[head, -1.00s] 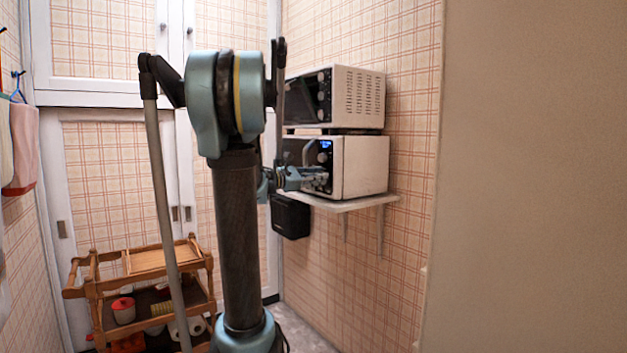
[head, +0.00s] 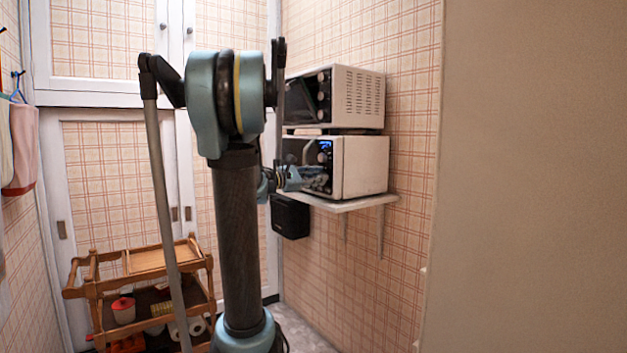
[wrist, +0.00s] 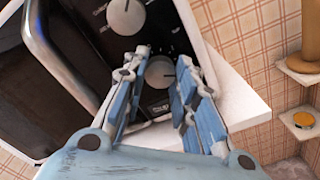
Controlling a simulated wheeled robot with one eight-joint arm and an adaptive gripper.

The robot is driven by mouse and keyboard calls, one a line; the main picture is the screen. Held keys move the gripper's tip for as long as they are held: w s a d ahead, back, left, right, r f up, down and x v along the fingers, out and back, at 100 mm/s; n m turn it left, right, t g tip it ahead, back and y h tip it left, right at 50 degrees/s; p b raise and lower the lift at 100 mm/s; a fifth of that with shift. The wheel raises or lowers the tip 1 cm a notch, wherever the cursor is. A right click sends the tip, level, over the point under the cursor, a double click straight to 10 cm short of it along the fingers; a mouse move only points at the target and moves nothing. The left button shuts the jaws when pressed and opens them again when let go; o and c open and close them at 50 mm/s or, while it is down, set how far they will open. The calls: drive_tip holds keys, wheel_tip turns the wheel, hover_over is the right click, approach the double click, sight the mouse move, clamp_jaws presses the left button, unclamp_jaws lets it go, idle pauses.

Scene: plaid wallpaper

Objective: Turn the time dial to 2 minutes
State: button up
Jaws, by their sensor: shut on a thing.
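The white microwave (head: 365,167) stands on a wall shelf, its dark front panel facing left in the head view. Its panel (wrist: 185,42) also shows in the wrist view, tilted, with an upper knob (wrist: 126,14) and a lower round grey dial (wrist: 160,73). My gripper (wrist: 163,66) has its blue-padded fingers on either side of the lower dial and is shut on it. The gripper also shows in the head view (head: 316,180), at the lower part of the panel. The dial's setting is too small to read.
A second white oven (head: 358,97) with knobs stands above the microwave. The shelf (head: 345,204) juts out below, with a black box (head: 290,217) beneath it. A wooden trolley (head: 205,262) stands at lower left. A plain wall (head: 535,180) fills the right.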

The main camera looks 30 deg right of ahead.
drive_tip(key=shift+w, duration=0.1)
idle(0.6)
drive_tip(key=o, duration=1.1)
drive_tip(key=shift+s+a+f, duration=0.1)
drive_tip(key=shift+s+a, duration=0.05)
drive_tip(key=shift+a, duration=1.85)
drive_tip(key=shift+s+a+r, duration=0.1)
drive_tip(key=shift+s+a, duration=0.05)
drive_tip(key=shift+a, duration=1.8)
drive_tip(key=shift+s+a+f, duration=0.1)
drive_tip(key=shift+s+a, duration=0.05)
drive_tip(key=shift+a, duration=1.85)
drive_tip(key=s+a+f+m+y, duration=0.3)
drive_tip(key=s+a+f+y, duration=0.3)
drive_tip(key=a+f, duration=0.3)
drive_tip(key=s+a+f+m+y, duration=0.4)
drive_tip(key=s+a+f+y, duration=0.2)
drive_tip(key=s+a+f, duration=0.3)
drive_tip(key=s+a+f+m+t+y, duration=0.1)
drive_tip(key=s+a+f+m+y, duration=0.2)
drive_tip(key=s+a+f+y, duration=0.3)
drive_tip(key=shift+s+a+f+m, duration=0.1)
drive_tip(key=shift+s+a+f, duration=0.15)
drive_tip(key=shift+a+f, duration=1)
drive_tip(key=shift+s+a+f+m, duration=0.1)
drive_tip(key=shift+s+a+f, duration=0.25)
drive_tip(key=shift+f, duration=1.55)
drive_tip(key=shift+s+a+f+m, duration=0.15)
drive_tip(key=shift+a+f, duration=0.8)
drive_tip(key=shift+f, duration=0.65)
